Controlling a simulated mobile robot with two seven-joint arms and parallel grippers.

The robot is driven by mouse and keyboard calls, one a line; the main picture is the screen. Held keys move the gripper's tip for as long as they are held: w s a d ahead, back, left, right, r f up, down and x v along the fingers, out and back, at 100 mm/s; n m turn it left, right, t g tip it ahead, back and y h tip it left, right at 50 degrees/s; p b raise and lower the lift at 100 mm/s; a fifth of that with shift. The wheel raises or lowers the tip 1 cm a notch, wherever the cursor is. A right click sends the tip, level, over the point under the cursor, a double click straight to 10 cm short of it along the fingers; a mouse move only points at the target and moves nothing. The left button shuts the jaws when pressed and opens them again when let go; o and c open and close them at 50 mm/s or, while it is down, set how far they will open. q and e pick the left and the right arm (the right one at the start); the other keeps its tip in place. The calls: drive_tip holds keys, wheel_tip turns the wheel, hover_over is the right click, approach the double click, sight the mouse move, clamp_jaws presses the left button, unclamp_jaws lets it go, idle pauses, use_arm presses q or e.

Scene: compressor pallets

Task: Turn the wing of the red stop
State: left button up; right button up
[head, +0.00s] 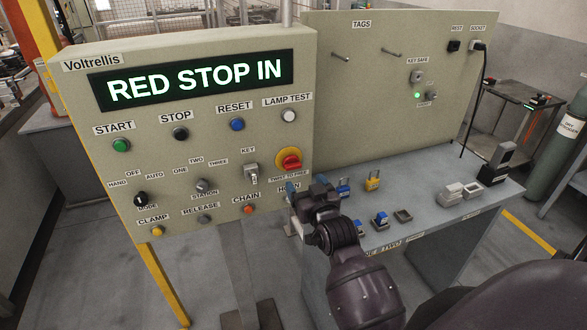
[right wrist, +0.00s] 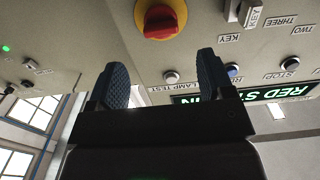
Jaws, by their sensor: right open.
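The red stop (head: 289,161) is a red knob on a yellow round base on the front of the control panel, with a label under it. It also shows at the top of the right wrist view (right wrist: 160,20), partly cut off by the frame edge. My right gripper (head: 306,188) is just below the red stop and apart from it. In the right wrist view my right gripper (right wrist: 164,75) has its two blue fingers spread wide with nothing between them. The display (head: 195,80) reads RED STOP IN. My left gripper is not in view.
The key switch (head: 251,173) sits just left of the red stop, and the orange chain button (head: 249,209) is below it. A grey bench (head: 440,215) at right holds padlocks and small blocks. A tags board (head: 385,90) stands behind the bench.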

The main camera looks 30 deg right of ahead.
sight(294, 168)
drive_tip(key=x, duration=0.7)
drive_tip(key=shift+w+p, duration=0.15)
drive_tip(key=shift+p, duration=0.2)
